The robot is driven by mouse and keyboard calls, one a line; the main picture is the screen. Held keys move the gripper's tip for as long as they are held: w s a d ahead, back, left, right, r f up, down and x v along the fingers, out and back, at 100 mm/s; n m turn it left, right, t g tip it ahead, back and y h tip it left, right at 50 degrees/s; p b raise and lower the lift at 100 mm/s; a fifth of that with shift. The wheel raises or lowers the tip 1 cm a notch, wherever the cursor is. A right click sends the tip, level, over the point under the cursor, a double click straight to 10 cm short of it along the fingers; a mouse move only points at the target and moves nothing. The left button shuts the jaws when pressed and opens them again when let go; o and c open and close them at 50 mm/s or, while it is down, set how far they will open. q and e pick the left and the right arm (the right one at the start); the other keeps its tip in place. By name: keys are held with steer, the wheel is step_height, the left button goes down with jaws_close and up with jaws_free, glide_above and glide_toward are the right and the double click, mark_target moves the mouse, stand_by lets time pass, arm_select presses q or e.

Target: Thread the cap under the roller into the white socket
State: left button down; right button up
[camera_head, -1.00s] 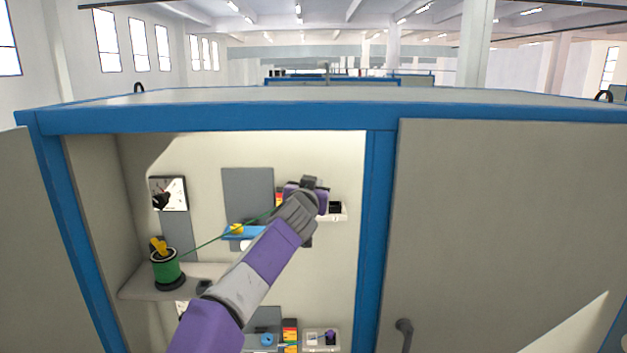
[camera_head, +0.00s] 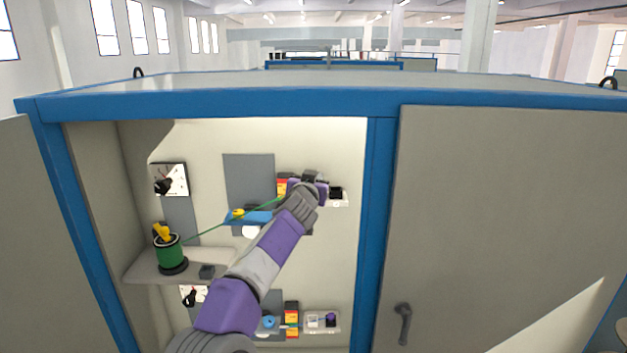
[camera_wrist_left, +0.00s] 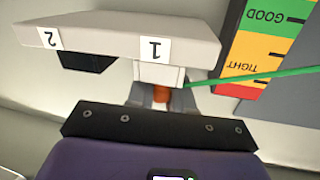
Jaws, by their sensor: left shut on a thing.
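My left gripper (camera_head: 322,187) is in the upper part of the open cabinet, at the white socket block; in the left wrist view its fingers (camera_wrist_left: 160,97) are shut on an orange cap (camera_wrist_left: 161,95). The cap is right at the white socket (camera_wrist_left: 159,74) under label 1; how deep it sits is hidden. A green cable (camera_head: 210,232) runs from the green spool (camera_head: 170,252) past the blue bracket to the gripper. A white round part (camera_head: 250,232), perhaps the roller, shows below the blue bracket (camera_head: 245,217). Whether the cable passes under it is unclear. My right gripper is out of view.
A black socket (camera_wrist_left: 87,61) is beside the white one, under label 2. A coloured tension scale (camera_wrist_left: 262,45) stands beside the block. The spool rests on a shelf (camera_head: 145,266). A lower set with a blue wheel (camera_head: 269,322) is below. The cabinet's blue post (camera_head: 378,220) is to the right.

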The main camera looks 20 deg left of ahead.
arm_select(q)
steer(key=shift+f+b, duration=0.25)
steer(key=shift+b, duration=0.05)
stand_by(0.5)
steer(key=c, duration=0.9)
jaws_free()
steer(key=shift+c, duration=0.2)
steer(key=shift+s+b, duration=0.45)
steer(key=shift+b, duration=0.1)
steer(key=s+b, duration=0.5)
steer(key=s, duration=0.1)
steer(key=shift+s+d+r, duration=0.25)
steer(key=shift+s+d, duration=0.1)
steer(key=shift+o, duration=0.2)
